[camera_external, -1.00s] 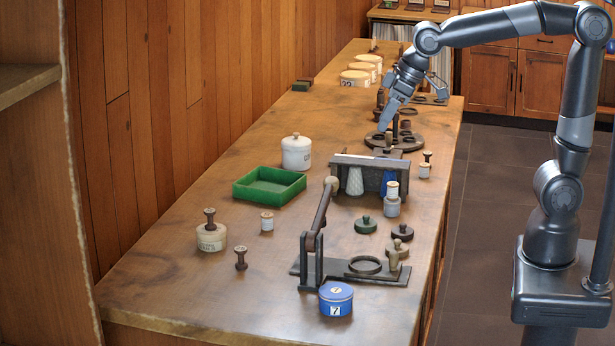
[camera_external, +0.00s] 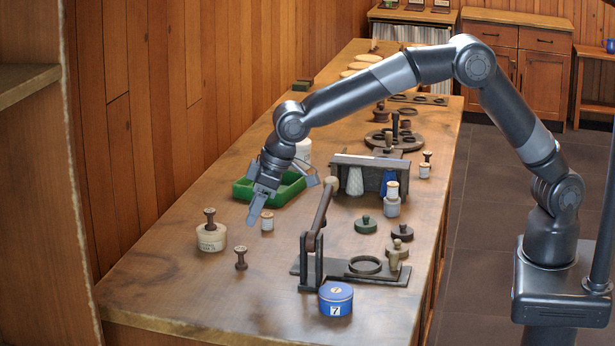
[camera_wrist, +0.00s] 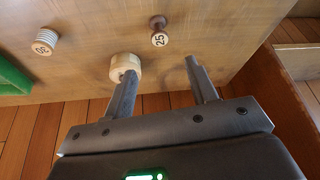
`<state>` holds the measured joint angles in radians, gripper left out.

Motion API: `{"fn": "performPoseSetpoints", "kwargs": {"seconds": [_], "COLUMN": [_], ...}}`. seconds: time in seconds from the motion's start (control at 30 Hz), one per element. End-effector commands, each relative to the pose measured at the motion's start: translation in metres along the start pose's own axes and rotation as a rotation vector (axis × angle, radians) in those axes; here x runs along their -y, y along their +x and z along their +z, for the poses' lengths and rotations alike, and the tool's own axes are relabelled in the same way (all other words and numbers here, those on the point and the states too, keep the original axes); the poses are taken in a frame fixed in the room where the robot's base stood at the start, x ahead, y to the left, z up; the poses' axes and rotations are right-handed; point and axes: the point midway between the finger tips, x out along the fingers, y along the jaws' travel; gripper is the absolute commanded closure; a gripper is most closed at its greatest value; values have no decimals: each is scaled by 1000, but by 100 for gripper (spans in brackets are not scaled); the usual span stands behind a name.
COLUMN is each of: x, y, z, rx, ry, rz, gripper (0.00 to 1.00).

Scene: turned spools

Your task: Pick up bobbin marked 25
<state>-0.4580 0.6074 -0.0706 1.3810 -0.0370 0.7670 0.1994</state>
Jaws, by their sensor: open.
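The bobbin marked 25 (camera_wrist: 159,39) is a small dark brown spool standing on the table, its number showing on its pale top in the wrist view. In the external view, the brown spool (camera_external: 241,259) at the front left appears to be the same one. My gripper (camera_wrist: 160,68) is open and empty, its fingers spread, with the bobbin beyond the fingertips and between their lines. In the external view my gripper (camera_external: 258,204) hangs above the table, near the green tray, behind the bobbin.
A cream jar (camera_external: 211,238) with a dark knob stands left of the bobbin; a pale round piece (camera_wrist: 124,66) lies by my left finger. A white numbered spool (camera_wrist: 44,42) stands near the green tray (camera_external: 290,190). A lever stand (camera_external: 312,262) and blue tin (camera_external: 336,300) are to the right.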

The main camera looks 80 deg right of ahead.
Motion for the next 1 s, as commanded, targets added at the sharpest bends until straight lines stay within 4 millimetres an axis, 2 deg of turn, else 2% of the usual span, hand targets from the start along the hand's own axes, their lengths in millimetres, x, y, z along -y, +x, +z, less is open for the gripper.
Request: {"fn": "performPoseSetpoints", "kwargs": {"seconds": [0.23, 0.5, 0.6, 0.73, 0.87, 1.0], "x": [6, 6, 6, 4, 1, 2], "y": [21, 62, 68, 79, 98, 115], "z": [-3, -1, -1, 3, 10, 9], "rx": [1, 2, 1, 2, 4, 1], "ry": [-5, -5, -5, -5, -5, -5], "rz": [0, 1, 0, 0, 1, 0], "gripper": [48, 48, 48, 48, 48, 48]}}
